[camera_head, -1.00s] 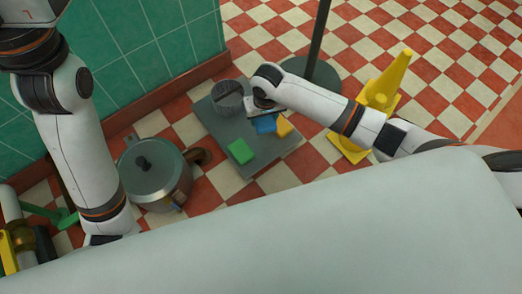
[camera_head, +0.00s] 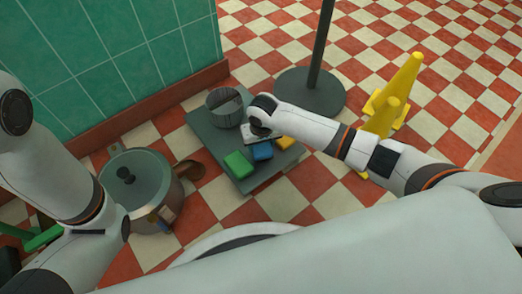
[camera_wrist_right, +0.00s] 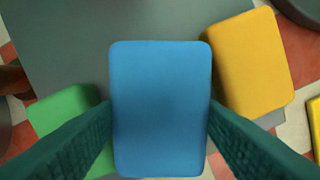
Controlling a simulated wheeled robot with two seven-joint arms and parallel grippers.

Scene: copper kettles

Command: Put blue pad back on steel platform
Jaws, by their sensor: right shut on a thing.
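The blue pad (camera_head: 262,151) is at the near right part of the grey steel platform (camera_head: 212,138), between a green pad (camera_head: 238,164) and a yellow pad (camera_head: 285,143). My right gripper (camera_head: 262,137) reaches down from above and is shut on the blue pad. In the right wrist view the blue pad (camera_wrist_right: 160,110) fills the space between the two dark green fingers, which press on its long sides. The platform (camera_wrist_right: 60,50) lies behind it. I cannot tell whether the pad rests on the platform or is slightly above it. My left gripper is not in view.
A grey ribbed pot (camera_head: 224,107) stands on the platform's far corner. A kettle (camera_head: 145,188) stands left of the platform, near the tiled wall. Checkered floor is open at the right.

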